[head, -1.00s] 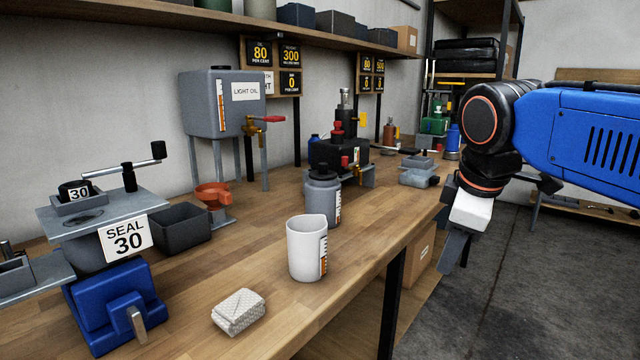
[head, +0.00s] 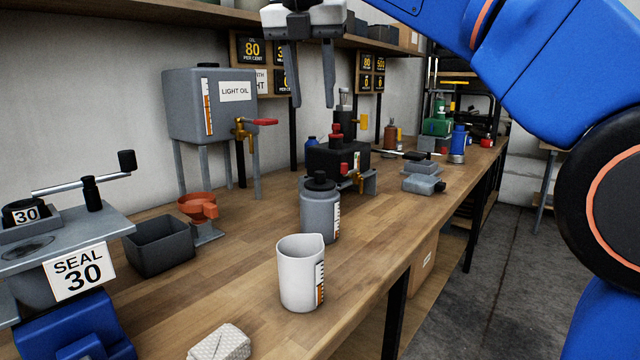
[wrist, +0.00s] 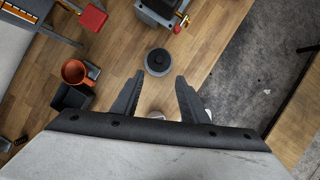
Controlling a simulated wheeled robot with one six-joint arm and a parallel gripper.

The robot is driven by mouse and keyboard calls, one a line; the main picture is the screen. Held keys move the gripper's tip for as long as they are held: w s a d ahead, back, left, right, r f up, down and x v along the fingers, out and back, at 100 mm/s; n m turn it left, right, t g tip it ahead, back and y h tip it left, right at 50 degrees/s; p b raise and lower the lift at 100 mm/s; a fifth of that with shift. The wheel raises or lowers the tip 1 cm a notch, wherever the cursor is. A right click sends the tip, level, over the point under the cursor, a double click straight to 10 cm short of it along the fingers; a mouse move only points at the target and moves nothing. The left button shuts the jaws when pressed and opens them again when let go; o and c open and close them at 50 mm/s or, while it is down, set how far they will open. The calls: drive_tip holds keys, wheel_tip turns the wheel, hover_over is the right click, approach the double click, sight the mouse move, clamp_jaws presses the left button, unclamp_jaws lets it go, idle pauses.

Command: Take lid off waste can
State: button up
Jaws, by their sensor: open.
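A grey can (head: 320,216) with a level strip on its side stands upright on the bench and looks like the waste can. Its dark round lid (head: 320,183) with a raised knob sits on top. My gripper (head: 312,103) is open and empty, pointing down well above the can. In the wrist view the lid (wrist: 158,62) lies just beyond the gap between the open fingertips (wrist: 160,78), apart from them.
A white measuring beaker (head: 300,275) stands in front of the can. A black pump-like device (head: 338,160) stands close behind it. The light oil tank (head: 210,105), orange funnel (head: 197,207) and dark bin (head: 160,247) are to the left. A shelf (head: 180,12) runs above.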

hover_over(320, 172)
drive_tip(key=s, duration=0.2)
drive_tip(key=f, duration=1.1)
drive_tip(key=shift+a, duration=0.3)
drive_tip(key=shift+x, duration=2.65)
drive_tip(key=shift+s, duration=0.15)
drive_tip(key=shift+c, duration=0.6)
clamp_jaws()
